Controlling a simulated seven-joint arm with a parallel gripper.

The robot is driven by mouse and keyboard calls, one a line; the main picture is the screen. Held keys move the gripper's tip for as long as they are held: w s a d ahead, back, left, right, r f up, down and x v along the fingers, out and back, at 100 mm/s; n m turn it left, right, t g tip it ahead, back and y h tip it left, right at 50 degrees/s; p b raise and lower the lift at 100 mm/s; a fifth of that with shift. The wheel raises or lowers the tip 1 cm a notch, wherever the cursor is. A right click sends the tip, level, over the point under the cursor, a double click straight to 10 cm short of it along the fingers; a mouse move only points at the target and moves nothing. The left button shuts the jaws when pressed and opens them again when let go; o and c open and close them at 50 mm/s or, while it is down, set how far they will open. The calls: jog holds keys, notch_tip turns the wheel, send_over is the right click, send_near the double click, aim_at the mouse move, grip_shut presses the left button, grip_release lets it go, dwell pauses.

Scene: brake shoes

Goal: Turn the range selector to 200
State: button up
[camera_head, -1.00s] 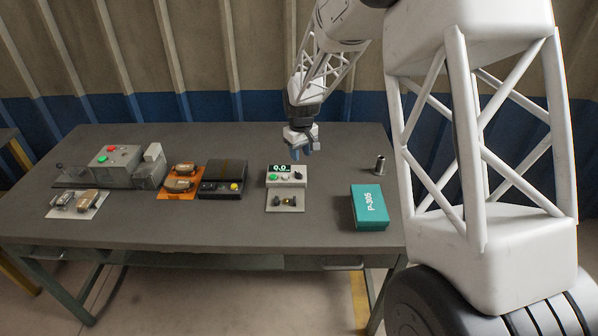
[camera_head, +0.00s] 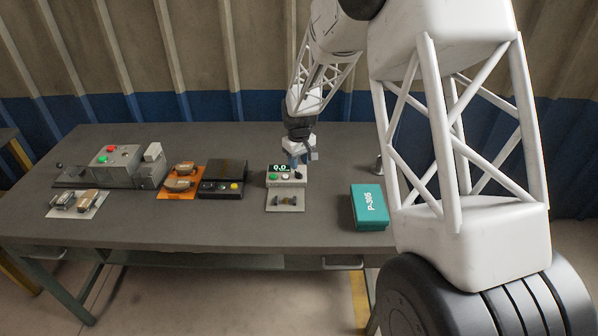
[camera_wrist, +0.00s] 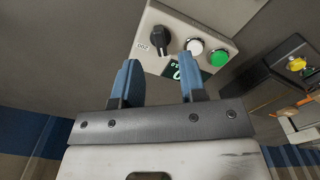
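The range selector is a black knob (camera_wrist: 160,38) on a light grey tester box (camera_wrist: 148,20), with a small label (camera_wrist: 143,46) beside it that seems to read 200. In the head view the box (camera_head: 301,182) stands at the middle right of the bench, its display (camera_head: 279,168) reading 0.0. My gripper (camera_wrist: 159,66) is open and empty, its two blue fingers apart. The knob lies just beyond the fingertips, between them in the picture, and looks untouched. In the head view my gripper (camera_head: 300,163) is over the box's back right part.
A green button (camera_wrist: 219,57) and a white button (camera_wrist: 195,46) sit beside the knob. A teal P-305 box (camera_head: 369,207) is to the right, a black unit (camera_head: 226,174) to the left. A plate with a small part (camera_head: 285,207) lies in front. The bench front is clear.

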aim_at(299, 173)
jog(key=shift+f, duration=2.3)
grip_shut()
